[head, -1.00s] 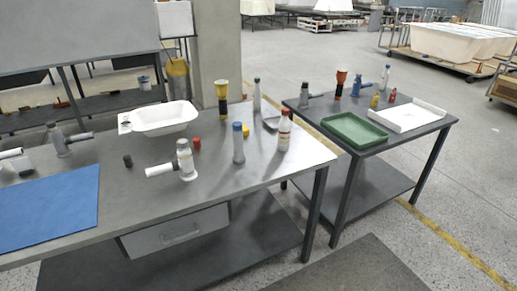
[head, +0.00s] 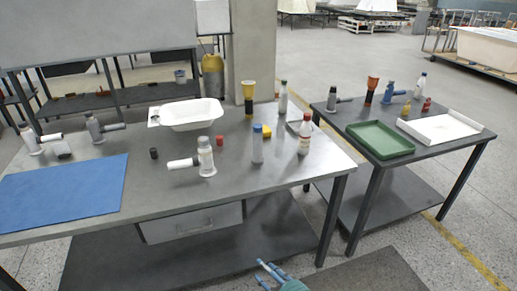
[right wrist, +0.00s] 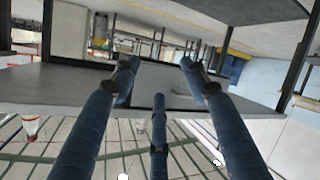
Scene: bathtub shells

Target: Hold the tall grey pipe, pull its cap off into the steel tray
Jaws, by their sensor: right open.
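A tall grey pipe with a blue cap (head: 257,144) stands upright near the front edge of the steel-topped table. The cap is on its top. The small grey steel tray (head: 295,128) lies behind it to the right, partly hidden by a white bottle with a red cap (head: 305,135). My right gripper (head: 262,270) shows at the bottom of the head view, low in front of the table and well apart from the pipe. Its blue fingers (right wrist: 160,68) are spread and empty in the right wrist view. My left gripper is not in view.
A grey pipe fitting with a white side arm (head: 206,158) stands left of the pipe, near a red cap (head: 219,141). A yellow block (head: 266,131) is behind it. A white basin (head: 192,114) and blue mat (head: 62,193) lie left. A second table holds a green tray (head: 380,139).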

